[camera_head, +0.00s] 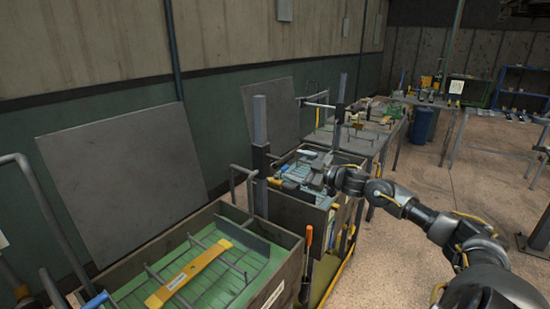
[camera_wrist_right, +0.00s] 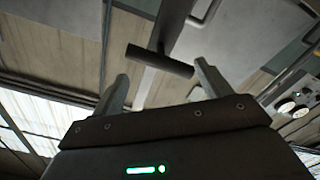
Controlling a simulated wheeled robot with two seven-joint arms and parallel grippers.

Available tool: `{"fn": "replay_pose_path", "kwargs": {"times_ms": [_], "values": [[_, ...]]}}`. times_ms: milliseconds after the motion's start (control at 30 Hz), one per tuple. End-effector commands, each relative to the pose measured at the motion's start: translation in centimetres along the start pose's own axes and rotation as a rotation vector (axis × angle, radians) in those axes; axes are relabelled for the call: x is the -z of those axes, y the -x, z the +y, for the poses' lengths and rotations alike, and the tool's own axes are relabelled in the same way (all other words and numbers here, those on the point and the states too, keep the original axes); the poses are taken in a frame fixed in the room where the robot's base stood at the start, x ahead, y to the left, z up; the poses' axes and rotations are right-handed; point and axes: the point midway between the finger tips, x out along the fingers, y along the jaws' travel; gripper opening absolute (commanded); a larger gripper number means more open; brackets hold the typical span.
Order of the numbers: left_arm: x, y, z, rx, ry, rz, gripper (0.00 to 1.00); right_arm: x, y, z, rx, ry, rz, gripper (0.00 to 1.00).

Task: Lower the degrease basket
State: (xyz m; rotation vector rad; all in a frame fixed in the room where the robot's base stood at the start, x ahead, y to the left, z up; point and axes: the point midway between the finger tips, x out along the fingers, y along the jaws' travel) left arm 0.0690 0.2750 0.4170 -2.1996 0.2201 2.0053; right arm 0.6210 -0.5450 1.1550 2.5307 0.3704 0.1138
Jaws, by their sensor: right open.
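My right gripper (camera_head: 322,174) is over the second tank (camera_head: 298,208), in front of a grey upright post. In the right wrist view my right gripper (camera_wrist_right: 161,85) is open and empty, pointing upward. A dark T-shaped bar (camera_wrist_right: 160,62) shows beyond and between its fingertips; I cannot tell whether they touch it. A wire basket (camera_head: 225,262) with a yellow labelled bar (camera_head: 190,277) sits in the nearer tank (camera_head: 268,288). The second tank's contents are partly hidden by my gripper. I cannot read which basket is the degrease one. My left gripper is not in view.
Grey panels (camera_head: 130,180) lean on the wall behind the tanks. An orange-handled tool (camera_head: 307,245) hangs between the tanks. Workbenches (camera_head: 350,140) with loose parts and a blue bin (camera_head: 422,125) stand farther back.

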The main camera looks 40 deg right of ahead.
Motion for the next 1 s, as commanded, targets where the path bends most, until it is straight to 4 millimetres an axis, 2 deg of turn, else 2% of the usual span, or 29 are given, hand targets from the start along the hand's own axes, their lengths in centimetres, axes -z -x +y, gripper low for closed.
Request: {"fn": "replay_pose_path", "kwargs": {"times_ms": [67,500,700,1000], "values": [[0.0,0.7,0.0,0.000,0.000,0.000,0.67,0.5,-1.1,0.2,-0.001,-0.002,0.005,0.77],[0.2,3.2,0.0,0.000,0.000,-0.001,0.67,0.3,-7.8,0.1,0.000,-0.002,0.002,0.77],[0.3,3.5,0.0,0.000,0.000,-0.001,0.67,0.2,-9.0,0.0,0.001,0.000,0.001,0.77],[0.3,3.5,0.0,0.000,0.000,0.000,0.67,0.1,-9.1,-0.1,0.002,0.001,0.000,0.76]]}}
